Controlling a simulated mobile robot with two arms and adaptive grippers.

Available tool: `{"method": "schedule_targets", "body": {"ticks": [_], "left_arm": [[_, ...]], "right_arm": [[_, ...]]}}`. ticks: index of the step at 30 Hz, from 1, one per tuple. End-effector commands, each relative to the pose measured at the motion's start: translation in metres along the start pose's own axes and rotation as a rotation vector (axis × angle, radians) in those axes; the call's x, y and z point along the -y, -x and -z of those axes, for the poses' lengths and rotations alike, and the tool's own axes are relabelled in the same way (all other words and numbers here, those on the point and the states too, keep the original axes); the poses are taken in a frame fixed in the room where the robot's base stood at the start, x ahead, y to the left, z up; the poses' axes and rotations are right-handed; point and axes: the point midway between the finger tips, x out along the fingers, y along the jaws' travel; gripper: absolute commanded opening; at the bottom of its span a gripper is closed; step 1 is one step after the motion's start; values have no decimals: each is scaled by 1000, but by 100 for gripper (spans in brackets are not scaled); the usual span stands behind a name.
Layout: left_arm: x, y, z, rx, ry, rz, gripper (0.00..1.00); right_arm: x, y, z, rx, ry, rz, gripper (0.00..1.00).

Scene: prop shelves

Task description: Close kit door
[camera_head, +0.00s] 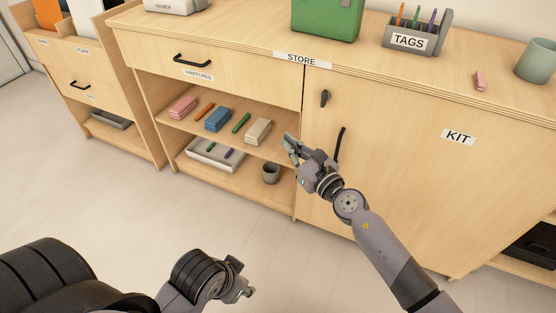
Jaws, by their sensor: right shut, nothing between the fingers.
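The kit door (405,180) is a light wood panel with a KIT label (458,136), a black vertical handle (339,144) and a dark latch or lock (324,98) near its upper left. It looks about flush with the cabinet front; a small gap cannot be ruled out. My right gripper (290,147) is shut and empty, at the door's left edge beside the open shelf, left of the handle. I cannot tell whether it touches the door. My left gripper (243,291) is low in the view, away from the cabinet, its fingers too unclear to judge.
Left of the door, an open shelf (182,124) holds colored blocks, sticks, a tray (215,154) and a grey cup (271,173). A drawer (235,79) is above. On top stand a green case (327,18), a TAGS caddy (417,41) and a cup (535,62). The floor in front is clear.

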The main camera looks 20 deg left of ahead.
Motion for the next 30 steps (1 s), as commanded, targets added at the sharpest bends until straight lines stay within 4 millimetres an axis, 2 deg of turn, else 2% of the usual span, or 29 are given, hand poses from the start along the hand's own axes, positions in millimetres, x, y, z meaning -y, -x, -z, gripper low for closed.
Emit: {"method": "schedule_targets", "body": {"ticks": [1, 10, 18, 24, 30], "left_arm": [[-2, -13, -2, 18, 2, -4, 40], [-3, -67, -10, 50, -4, -7, 40], [-6, -118, -30, 79, -10, -11, 40], [-8, -144, -46, 93, -13, -13, 40], [-8, -157, -54, 99, -14, -14, 40]], "right_arm": [[-4, 1, -2, 1, 0, -2, 0], [-23, 13, -2, 0, -1, -2, 0], [-43, 25, -2, 1, 0, -2, 0], [-55, 33, -1, 1, 0, -2, 0], [-61, 36, 0, 1, 0, -2, 0]]}}
